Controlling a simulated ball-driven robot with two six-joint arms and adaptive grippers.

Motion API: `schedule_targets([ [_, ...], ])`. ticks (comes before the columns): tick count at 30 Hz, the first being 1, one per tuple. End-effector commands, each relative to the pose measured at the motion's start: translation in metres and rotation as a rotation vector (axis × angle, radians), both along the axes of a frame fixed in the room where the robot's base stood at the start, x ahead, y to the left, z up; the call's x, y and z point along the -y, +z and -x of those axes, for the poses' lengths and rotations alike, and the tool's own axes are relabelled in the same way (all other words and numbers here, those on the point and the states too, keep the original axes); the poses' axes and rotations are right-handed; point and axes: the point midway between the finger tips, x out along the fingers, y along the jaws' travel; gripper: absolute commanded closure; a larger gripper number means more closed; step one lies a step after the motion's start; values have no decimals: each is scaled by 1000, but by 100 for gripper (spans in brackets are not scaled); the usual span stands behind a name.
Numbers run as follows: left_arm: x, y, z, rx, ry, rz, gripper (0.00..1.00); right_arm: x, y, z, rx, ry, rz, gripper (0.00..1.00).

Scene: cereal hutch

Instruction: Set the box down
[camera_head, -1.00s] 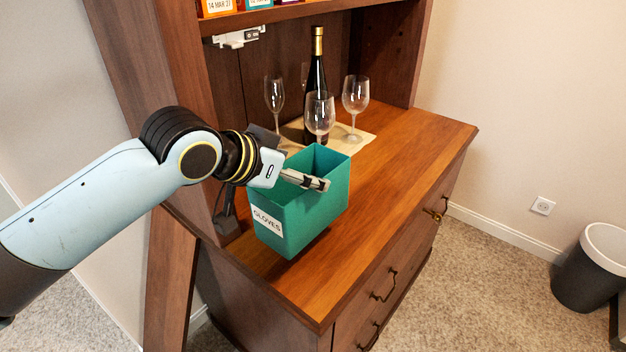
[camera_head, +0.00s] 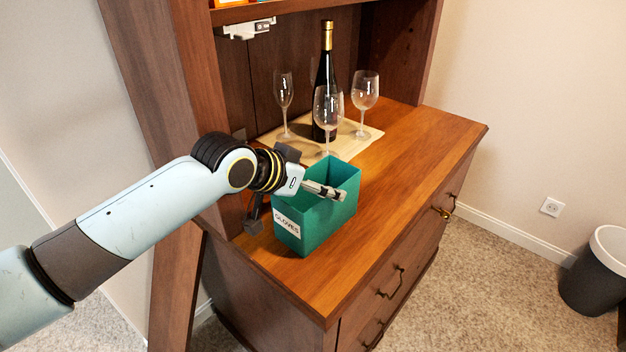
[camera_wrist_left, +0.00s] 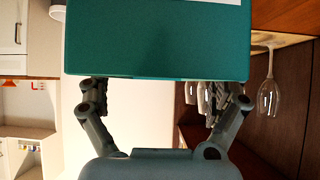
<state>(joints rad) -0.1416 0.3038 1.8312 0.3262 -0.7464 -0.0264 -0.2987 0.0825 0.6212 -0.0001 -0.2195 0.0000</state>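The box (camera_head: 332,225) is teal, upright and open-topped, with a white GLOVES label on its left end. It is over the front left of the wooden counter (camera_head: 430,145); whether its bottom touches the wood I cannot tell. My left gripper (camera_head: 335,192) is at the box's top rim and holds it. In the left wrist view the box (camera_wrist_left: 155,40) fills the top middle. The left gripper's fingers (camera_wrist_left: 160,92) are spread there, and their tips are hidden behind the box. My right gripper is not in view.
A dark wine bottle (camera_head: 326,75) and several wine glasses (camera_head: 365,90) stand on a tan mat (camera_head: 372,137) behind the box. The hutch's left side panel (camera_head: 170,90) rises beside my arm. The counter's right part is clear. A bin (camera_head: 590,275) stands on the floor.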

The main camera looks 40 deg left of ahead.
Motion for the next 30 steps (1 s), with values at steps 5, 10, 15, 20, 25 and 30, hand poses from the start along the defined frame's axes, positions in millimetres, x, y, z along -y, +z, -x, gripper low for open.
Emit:
schedule_targets([
  [5, 0, 0, 0, 0, 0, 0, 0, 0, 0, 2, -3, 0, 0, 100],
  [10, -1, 4, 4, 0, 0, -2, 0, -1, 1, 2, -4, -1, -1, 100],
  [15, -3, 21, 26, -1, -4, -5, 0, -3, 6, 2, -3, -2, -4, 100],
  [20, -6, 44, 56, 0, -4, -6, 0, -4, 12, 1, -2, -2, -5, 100],
  [25, -9, 63, 81, -2, -4, -5, 0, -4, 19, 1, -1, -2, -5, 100],
  [30, -10, 72, 93, -1, -2, -2, 0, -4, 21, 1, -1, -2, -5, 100],
])
